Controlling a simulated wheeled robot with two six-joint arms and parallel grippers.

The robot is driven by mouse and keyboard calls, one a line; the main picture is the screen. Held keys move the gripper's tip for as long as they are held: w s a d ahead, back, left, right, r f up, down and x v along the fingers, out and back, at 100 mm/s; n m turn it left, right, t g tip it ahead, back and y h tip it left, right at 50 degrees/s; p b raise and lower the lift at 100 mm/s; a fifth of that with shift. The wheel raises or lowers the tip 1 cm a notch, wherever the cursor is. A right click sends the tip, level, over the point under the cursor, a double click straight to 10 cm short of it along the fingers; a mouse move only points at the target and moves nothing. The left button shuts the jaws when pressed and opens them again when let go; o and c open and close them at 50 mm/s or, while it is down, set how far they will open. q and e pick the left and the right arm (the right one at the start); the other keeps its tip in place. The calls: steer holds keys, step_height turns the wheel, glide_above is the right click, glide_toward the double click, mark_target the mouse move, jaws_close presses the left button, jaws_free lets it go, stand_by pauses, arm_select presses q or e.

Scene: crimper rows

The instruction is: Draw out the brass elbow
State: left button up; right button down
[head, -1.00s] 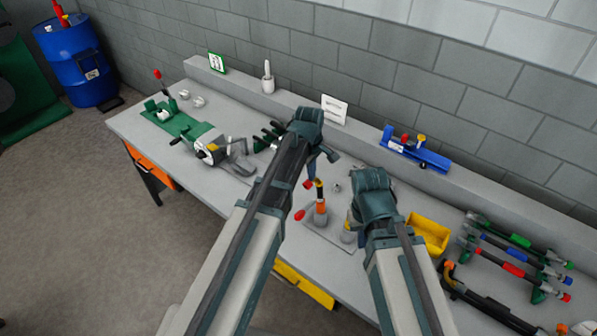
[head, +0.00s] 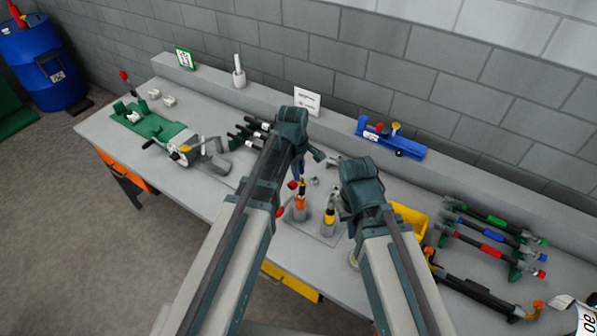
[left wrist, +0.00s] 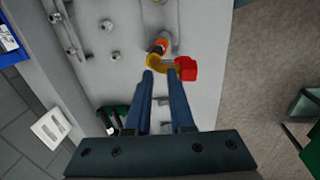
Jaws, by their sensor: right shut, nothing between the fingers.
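The brass elbow (left wrist: 157,64) shows in the left wrist view just beyond my left fingertips, joined to an orange-banded part, with a red piece (left wrist: 187,68) at its right end. In the head view an orange-banded fitting (head: 300,202) stands on a grey plate, with a red piece beside its top. My left gripper (head: 299,172) points down just above it. Its two blue fingers, in the left wrist view (left wrist: 163,76), are apart; contact with the elbow cannot be made out. My right gripper (head: 348,222) is shut and empty, mostly hidden behind its own wrist.
A second fitting with a yellow band (head: 330,212) stands close to the right. A yellow bin (head: 410,219) is behind my right arm. A blue fixture (head: 391,140) sits at the back, and racked tools (head: 492,240) lie to the right. A green-based machine (head: 150,122) occupies the left.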

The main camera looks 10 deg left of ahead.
arm_select(q)
steer(key=shift+w+a+f, duration=0.1)
steer(key=shift+f, duration=0.25)
arm_select(e)
steer(key=shift+a+f, duration=0.15)
steer(key=shift+f, duration=0.25)
